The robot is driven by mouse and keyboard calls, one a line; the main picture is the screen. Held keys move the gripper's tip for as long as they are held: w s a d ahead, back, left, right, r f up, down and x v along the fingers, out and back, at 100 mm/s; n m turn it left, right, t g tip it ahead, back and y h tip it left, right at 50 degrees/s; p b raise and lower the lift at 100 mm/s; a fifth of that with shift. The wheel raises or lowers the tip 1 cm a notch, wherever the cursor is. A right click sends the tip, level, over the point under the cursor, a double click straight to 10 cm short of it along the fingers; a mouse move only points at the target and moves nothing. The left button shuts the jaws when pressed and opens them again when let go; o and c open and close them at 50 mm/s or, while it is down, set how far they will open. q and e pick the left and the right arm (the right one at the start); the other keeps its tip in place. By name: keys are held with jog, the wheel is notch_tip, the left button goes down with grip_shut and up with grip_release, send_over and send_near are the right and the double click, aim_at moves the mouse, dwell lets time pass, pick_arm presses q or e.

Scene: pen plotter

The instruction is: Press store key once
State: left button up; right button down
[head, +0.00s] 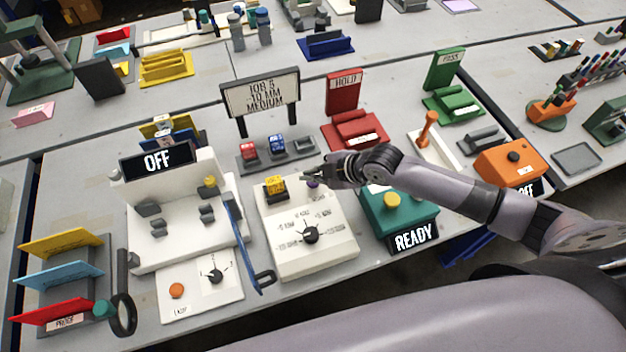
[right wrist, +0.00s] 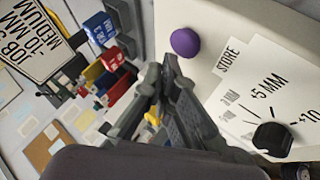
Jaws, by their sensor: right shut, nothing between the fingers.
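The store key is a purple round button (right wrist: 185,42) beside the printed word STORE on a white panel in the right wrist view. In the head view the purple button (head: 313,184) shows small just under my right gripper. It sits on the white sloped box (head: 335,255) with a black dial (head: 310,234). My right gripper (head: 308,177) is shut and empty, its tips close to the button. My left gripper is not in view.
A yellow block (head: 275,186) stands on the same box, left of the gripper. A green READY box (head: 395,210) stands right, under my right arm.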

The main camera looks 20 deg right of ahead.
aim_at(312, 184)
jog(key=shift+f, duration=0.15)
dwell(0.7)
jog(key=shift+f+b, duration=0.25)
jog(key=shift+b, duration=0.05)
jog(key=shift+f+b, duration=0.35)
jog(key=shift+f, duration=0.15)
dwell(0.6)
jog(key=shift+r, duration=0.1)
jog(key=shift+r+p, duration=0.8)
jog(key=shift+p, duration=0.05)
notch_tip(312, 184, up, 5)
jog(key=p, duration=0.4)
dwell(0.4)
